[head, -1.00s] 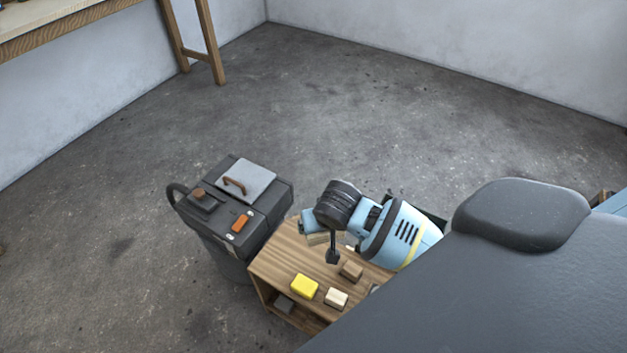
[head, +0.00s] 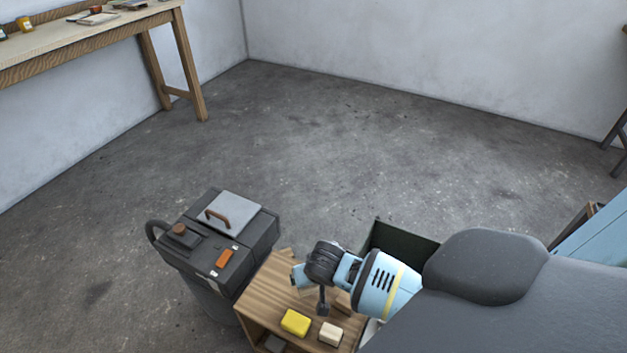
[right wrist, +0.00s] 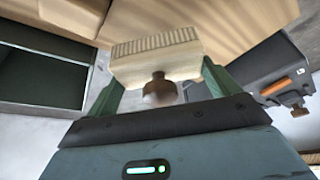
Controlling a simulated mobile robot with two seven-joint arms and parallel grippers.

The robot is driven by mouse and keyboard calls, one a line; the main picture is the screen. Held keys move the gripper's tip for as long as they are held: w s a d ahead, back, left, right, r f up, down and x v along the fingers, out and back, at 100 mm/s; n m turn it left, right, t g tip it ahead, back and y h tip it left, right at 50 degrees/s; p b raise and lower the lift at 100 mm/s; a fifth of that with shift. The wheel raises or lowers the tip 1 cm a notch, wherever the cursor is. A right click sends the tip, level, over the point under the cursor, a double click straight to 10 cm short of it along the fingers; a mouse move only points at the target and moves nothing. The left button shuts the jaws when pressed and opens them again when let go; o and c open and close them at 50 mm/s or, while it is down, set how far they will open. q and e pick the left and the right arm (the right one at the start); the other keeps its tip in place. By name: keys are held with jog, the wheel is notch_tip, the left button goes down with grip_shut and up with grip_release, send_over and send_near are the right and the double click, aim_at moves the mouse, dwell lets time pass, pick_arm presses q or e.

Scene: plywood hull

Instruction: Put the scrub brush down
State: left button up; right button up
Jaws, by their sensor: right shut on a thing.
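The scrub brush (right wrist: 158,62), a cream block with ribbed bristles and a brown knob, is between the green fingers of my right gripper (right wrist: 160,82), which is shut on it. In the right wrist view the bristles face the wooden top; I cannot tell whether they touch it. In the head view my right gripper (head: 299,278) is over the back of the small wooden cabinet (head: 262,292), and the brush is mostly hidden there. My left gripper is not in view.
A yellow sponge (head: 295,322) and a cream block (head: 331,334) lie on the cabinet top's front. A dark grey machine (head: 218,240) with a hose stands close to its left. A dark open bin (head: 400,243) is behind. A workbench (head: 90,40) stands far left; floor between is clear.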

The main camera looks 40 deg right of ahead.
jog(key=shift+f, duration=0.1)
notch_tip(320, 180, down, 3)
jog(key=shift+f+b, duration=0.1)
jog(key=shift+b, duration=0.45)
jog(key=shift+f, duration=0.1)
jog(key=shift+f, duration=0.2)
jog(key=o, duration=0.8)
jog(key=shift+a+r, duration=0.1)
jog(key=shift+r, duration=0.4)
jog(key=p+v, duration=0.3)
jog(key=v, duration=0.8)
jog(key=shift+s+r+p, duration=0.15)
jog(key=shift+s+p, duration=0.1)
jog(key=shift+p, duration=0.1)
